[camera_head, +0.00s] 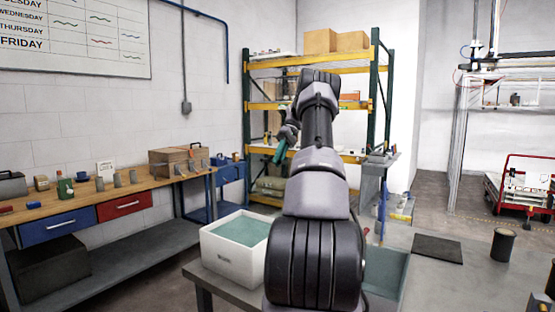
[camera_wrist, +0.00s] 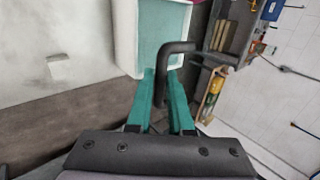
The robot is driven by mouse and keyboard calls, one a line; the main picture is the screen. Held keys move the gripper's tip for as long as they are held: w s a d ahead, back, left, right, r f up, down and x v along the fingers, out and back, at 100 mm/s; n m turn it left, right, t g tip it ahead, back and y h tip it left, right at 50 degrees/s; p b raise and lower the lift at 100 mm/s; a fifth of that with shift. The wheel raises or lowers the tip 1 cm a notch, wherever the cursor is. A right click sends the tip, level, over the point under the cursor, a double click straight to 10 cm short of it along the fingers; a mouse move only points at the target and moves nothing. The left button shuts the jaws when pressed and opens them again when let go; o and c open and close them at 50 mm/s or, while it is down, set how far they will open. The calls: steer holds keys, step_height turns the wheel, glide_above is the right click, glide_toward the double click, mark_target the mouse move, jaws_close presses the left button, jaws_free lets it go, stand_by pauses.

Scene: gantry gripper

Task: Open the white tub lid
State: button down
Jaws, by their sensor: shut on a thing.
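The white tub (camera_head: 216,258) stands on a grey table, its top showing a flat teal surface (camera_head: 245,230); I cannot tell whether this is a lid or the inside. The tub also shows at the top of the wrist view (camera_wrist: 125,35). My gripper (camera_head: 280,155) is raised above and beyond the tub in the head view. In the wrist view its teal fingers (camera_wrist: 162,80) are shut on a dark bent bar (camera_wrist: 178,48), which sticks out past the fingertips and turns right.
A workbench (camera_head: 120,188) with small items and drawers runs along the left wall. A yellow and green shelf rack (camera_head: 384,95) stands behind. A teal panel (camera_head: 386,272) lies right of my arm. A dark bin (camera_head: 502,245) and red cart (camera_head: 520,180) stand at right.

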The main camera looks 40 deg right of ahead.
steer(key=shift+d+f, duration=0.25)
steer(key=shift+d, duration=0.1)
steer(key=c, duration=1)
jaws_free()
steer(key=shift+o, duration=0.8)
steer(key=shift+w+d+f, duration=0.15)
steer(key=shift+w+d, duration=0.05)
steer(key=shift+a, duration=0.1)
steer(key=shift+a+r, duration=0.15)
steer(key=shift+r, duration=0.1)
